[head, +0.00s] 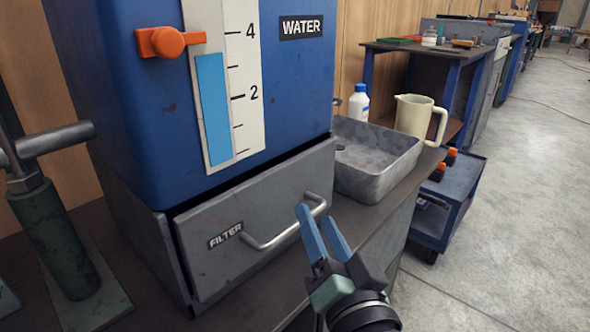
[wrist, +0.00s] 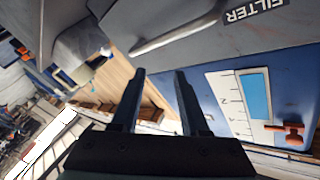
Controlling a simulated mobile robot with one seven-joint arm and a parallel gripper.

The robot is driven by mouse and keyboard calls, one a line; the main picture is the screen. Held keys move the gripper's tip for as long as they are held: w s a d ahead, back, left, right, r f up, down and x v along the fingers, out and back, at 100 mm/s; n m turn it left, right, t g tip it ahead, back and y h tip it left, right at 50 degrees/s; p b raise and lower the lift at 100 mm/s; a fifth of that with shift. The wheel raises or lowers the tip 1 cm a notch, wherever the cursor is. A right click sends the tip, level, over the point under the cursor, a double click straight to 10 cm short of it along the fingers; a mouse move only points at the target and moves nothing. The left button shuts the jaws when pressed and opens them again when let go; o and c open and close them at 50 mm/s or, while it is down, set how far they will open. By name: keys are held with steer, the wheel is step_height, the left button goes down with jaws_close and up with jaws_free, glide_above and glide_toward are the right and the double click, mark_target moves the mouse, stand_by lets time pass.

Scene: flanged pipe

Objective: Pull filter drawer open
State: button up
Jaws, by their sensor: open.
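The grey filter drawer (head: 260,222), labelled FILTER, sits at the bottom of the blue WATER cabinet (head: 120,80). Its front appears closed or nearly so. A curved metal handle (head: 285,232) spans the right part of the drawer front. My gripper (head: 320,222) is open, its two blue fingers in front of the handle's right end in the head view. In the wrist view my gripper (wrist: 160,75) has nothing between its fingers, and the handle (wrist: 175,37) lies beyond the fingertips. Whether a finger touches the handle cannot be told.
A grey metal tray (head: 375,180) stands right of the drawer on the bench, with a beige jug (head: 420,118) and white bottle (head: 358,102) behind. A green post with a lever (head: 55,235) stands at left. A blue cart (head: 450,200) and open floor lie at right.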

mark_target(296, 223)
steer(key=s+d+m+g+y+p, duration=0.3)
steer(key=s+m+p, duration=0.45)
steer(key=p, duration=0.85)
steer(key=shift+g, duration=0.3)
steer(key=x, duration=0.4)
steer(key=b+x, duration=0.1)
steer(key=x, duration=0.3)
steer(key=a+b+x, duration=0.1)
steer(key=x, duration=0.4)
steer(key=shift+s+f, duration=0.15)
steer(key=shift+f, duration=0.25)
jaws_close()
